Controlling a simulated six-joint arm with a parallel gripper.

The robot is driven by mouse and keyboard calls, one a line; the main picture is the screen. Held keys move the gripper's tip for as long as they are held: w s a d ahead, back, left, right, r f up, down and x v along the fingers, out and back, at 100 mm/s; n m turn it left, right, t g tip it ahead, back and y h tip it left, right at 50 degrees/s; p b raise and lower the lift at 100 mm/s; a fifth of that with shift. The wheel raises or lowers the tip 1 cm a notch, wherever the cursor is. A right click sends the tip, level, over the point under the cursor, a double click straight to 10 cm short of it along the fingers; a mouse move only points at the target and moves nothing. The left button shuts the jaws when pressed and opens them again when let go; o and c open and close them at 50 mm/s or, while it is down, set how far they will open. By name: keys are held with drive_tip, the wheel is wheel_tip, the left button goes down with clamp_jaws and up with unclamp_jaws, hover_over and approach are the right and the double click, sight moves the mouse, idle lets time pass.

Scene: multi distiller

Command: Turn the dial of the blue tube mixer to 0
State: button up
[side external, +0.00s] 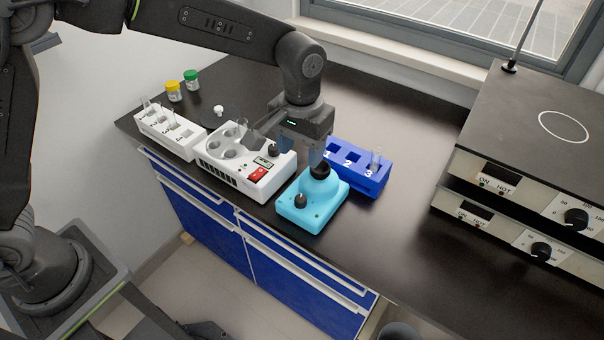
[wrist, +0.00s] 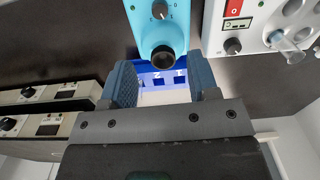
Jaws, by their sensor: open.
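The light blue tube mixer (side external: 325,208) stands on the black bench, with a black cup (side external: 320,170) on its back part and a black dial (side external: 300,200) on its lower front part. In the wrist view the mixer (wrist: 140,32) is at the top, its dial (wrist: 160,11) near the top edge with small marks around it, too small to read surely. The cup also shows there (wrist: 163,62). My gripper (wrist: 162,80) is open and empty, pointing down. Its fingers are either side of the cup in the wrist view; contact cannot be told. In the side view it is above and behind the cup.
A dark blue numbered rack (side external: 372,180) with a tube stands just behind and right of the mixer. A white device (side external: 232,180) with a red switch is close on the left. A white rack (side external: 168,140) stands farther left, hotplates (side external: 545,130) right. Bench between mixer and hotplates is clear.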

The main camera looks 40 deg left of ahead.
sight(300, 198)
drive_tip(key=shift+m, duration=0.3)
wheel_tip(300, 198, down, 14)
drive_tip(key=shift+r, duration=0.1)
drive_tip(key=shift+c, duration=0.3)
drive_tip(key=c, duration=0.9)
drive_tip(key=shift+n, duration=1.6)
drive_tip(key=o, duration=1)
drive_tip(key=shift+c, duration=0.2)
wheel_tip(300, 198, up, 14)
